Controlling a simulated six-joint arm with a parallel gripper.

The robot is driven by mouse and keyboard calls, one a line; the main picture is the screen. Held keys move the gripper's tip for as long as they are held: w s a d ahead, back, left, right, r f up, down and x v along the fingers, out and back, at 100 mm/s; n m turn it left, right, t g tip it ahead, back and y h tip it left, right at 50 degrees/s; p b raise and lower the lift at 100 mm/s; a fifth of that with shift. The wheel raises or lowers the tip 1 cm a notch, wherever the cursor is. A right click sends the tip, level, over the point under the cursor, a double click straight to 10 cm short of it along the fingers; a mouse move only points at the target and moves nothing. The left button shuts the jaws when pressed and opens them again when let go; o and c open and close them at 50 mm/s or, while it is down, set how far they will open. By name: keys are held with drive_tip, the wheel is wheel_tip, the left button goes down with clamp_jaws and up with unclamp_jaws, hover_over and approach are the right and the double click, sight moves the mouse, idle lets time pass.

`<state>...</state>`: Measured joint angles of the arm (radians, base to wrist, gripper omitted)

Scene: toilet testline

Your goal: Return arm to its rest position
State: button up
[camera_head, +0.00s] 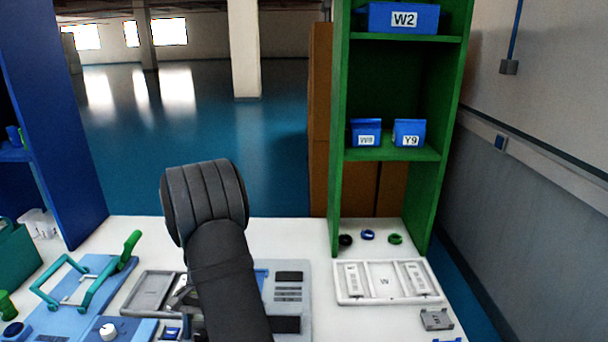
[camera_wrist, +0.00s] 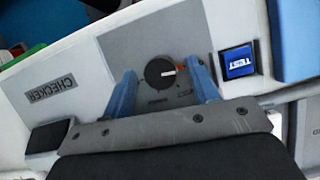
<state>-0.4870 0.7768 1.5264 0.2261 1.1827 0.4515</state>
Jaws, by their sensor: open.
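My arm stands in the middle of the head view, over a white workbench (camera_head: 300,228). My gripper shows in the wrist view (camera_wrist: 165,88), with its two blue fingers apart and nothing between them. In the wrist view the fingers point toward a round black knob (camera_wrist: 160,73) with a red and white mark, on a panel labelled CHECKER (camera_wrist: 50,90). Whether the fingers touch the panel cannot be told. A blue TEST button (camera_wrist: 238,63) is right of the fingers. In the head view my arm hides part of the grey device (camera_head: 290,290) below it.
A green shelf (camera_head: 440,150) with blue bins W2 (camera_head: 403,18) and Y9 (camera_head: 408,133) stands at the back right. A white tray (camera_head: 385,298) lies right of my arm. A blue fixture with a green handle (camera_head: 130,245) is at left. A blue cabinet (camera_head: 55,120) stands far left.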

drive_tip(key=m+y, duration=0.1)
drive_tip(key=m, duration=0.2)
drive_tip(key=m+t+y, duration=0.1)
drive_tip(key=m, duration=0.3)
drive_tip(key=shift+s+d+y, duration=0.1)
drive_tip(key=shift+d+y, duration=0.05)
drive_tip(key=shift+y, duration=0.15)
drive_tip(key=n+h, duration=0.1)
drive_tip(key=n, duration=0.2)
drive_tip(key=n+h, duration=0.1)
drive_tip(key=n, duration=0.2)
drive_tip(key=shift+a+g, duration=0.2)
drive_tip(key=shift+g, duration=0.2)
drive_tip(key=n+h, duration=0.1)
drive_tip(key=n, duration=0.2)
drive_tip(key=shift+a+n+h, duration=0.1)
drive_tip(key=shift+n+h, duration=0.2)
drive_tip(key=shift+n, duration=0.1)
drive_tip(key=n+h, duration=0.1)
drive_tip(key=n, duration=0.3)
drive_tip(key=shift+h, duration=0.3)
drive_tip(key=shift+t, duration=0.3)
